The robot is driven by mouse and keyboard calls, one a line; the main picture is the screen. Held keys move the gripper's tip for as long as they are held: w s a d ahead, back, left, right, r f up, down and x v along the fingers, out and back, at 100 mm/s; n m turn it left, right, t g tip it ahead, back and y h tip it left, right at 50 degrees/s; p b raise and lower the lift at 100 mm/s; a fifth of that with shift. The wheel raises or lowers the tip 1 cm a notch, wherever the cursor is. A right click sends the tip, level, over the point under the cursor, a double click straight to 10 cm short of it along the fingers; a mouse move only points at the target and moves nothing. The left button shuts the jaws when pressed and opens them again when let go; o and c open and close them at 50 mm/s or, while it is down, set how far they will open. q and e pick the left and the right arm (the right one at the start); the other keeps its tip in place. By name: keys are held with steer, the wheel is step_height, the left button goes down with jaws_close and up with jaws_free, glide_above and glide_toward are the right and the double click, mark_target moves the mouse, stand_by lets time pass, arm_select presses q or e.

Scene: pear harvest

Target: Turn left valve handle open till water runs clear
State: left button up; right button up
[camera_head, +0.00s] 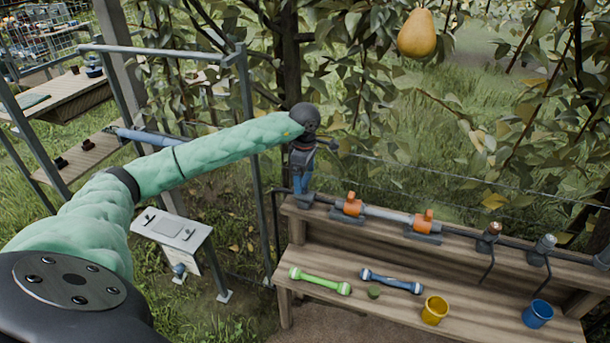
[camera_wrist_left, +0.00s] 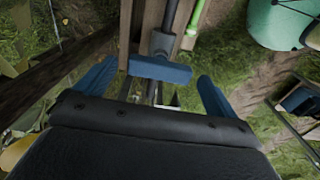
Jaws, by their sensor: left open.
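My left gripper (camera_head: 302,182) is at the left end of the bench's pipe, above the dark valve base (camera_head: 304,200). In the wrist view, its two blue fingers stand apart, and a blue valve handle (camera_wrist_left: 160,70) lies crosswise in the gap between them. I see space on both sides of the handle, so the gripper is open and not closed on it. In the head view the gripper largely hides this handle. A yellow cup (camera_head: 434,311) and a blue cup (camera_head: 537,314) stand on the lower shelf. I cannot make out any running water.
The wooden bench (camera_head: 330,262) carries orange pipe fittings (camera_head: 353,206), a copper tap (camera_head: 489,234) and a grey tap (camera_head: 544,247). A green cartridge (camera_head: 320,281) and a blue cartridge (camera_head: 391,281) lie below. A pear (camera_head: 416,33) hangs above; a metal frame (camera_head: 243,110) stands left.

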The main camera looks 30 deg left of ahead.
arm_select(q)
steer(key=shift+f, duration=0.4)
steer(key=shift+c, duration=0.4)
steer(key=c, duration=0.9)
